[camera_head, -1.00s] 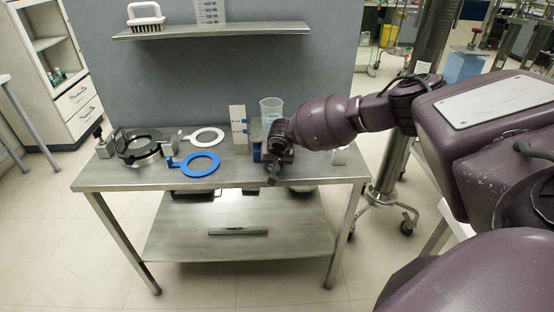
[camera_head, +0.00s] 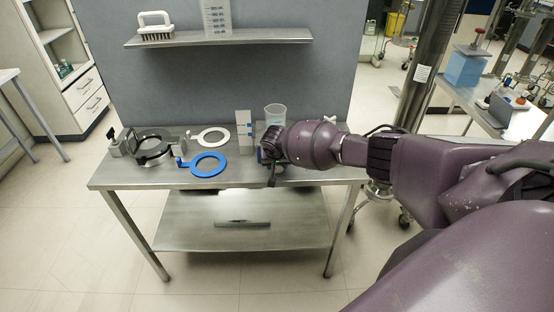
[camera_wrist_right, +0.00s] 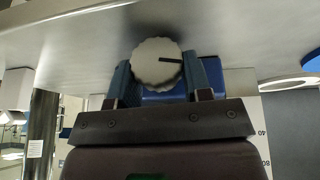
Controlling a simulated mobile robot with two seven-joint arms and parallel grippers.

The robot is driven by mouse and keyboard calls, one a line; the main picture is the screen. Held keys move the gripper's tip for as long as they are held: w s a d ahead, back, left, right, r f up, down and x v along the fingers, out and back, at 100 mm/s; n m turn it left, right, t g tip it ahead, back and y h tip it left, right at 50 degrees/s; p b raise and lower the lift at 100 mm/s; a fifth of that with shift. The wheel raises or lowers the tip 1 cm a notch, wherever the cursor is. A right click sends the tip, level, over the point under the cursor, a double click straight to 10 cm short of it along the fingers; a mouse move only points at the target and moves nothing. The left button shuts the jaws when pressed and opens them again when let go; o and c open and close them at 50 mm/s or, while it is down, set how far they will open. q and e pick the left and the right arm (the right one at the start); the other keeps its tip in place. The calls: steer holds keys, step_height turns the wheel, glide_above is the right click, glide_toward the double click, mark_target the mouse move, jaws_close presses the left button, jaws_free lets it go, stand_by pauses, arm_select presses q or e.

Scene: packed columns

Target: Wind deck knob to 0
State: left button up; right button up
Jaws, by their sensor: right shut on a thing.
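The deck knob (camera_wrist_right: 157,62) is a white, scalloped disc with a black pointer mark, seen in the right wrist view. The mark runs from about the middle toward the right of the picture. My right gripper (camera_wrist_right: 163,76) is shut on the knob, with one blue-grey finger on either side. A blue body shows behind the knob. In the head view my right gripper (camera_head: 268,158) is at the right part of the steel table, and it hides the knob there. My left gripper is not in view.
The beaker stands close behind my gripper. A shelf (camera_head: 220,40) is above.

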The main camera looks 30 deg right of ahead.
steer(key=shift+s+a+f, duration=0.1)
steer(key=shift+a+f, duration=0.1)
steer(key=shift+a, duration=0.2)
steer(key=o, duration=0.6)
steer(key=shift+o, duration=0.2)
steer(key=shift+s+d, duration=0.1)
steer(key=shift+d, duration=0.1)
steer(key=shift+r, duration=0.1)
steer(key=v, duration=1)
steer(key=shift+a+r, duration=0.15)
steer(key=shift+r, duration=0.1)
steer(key=shift+s, duration=0.1)
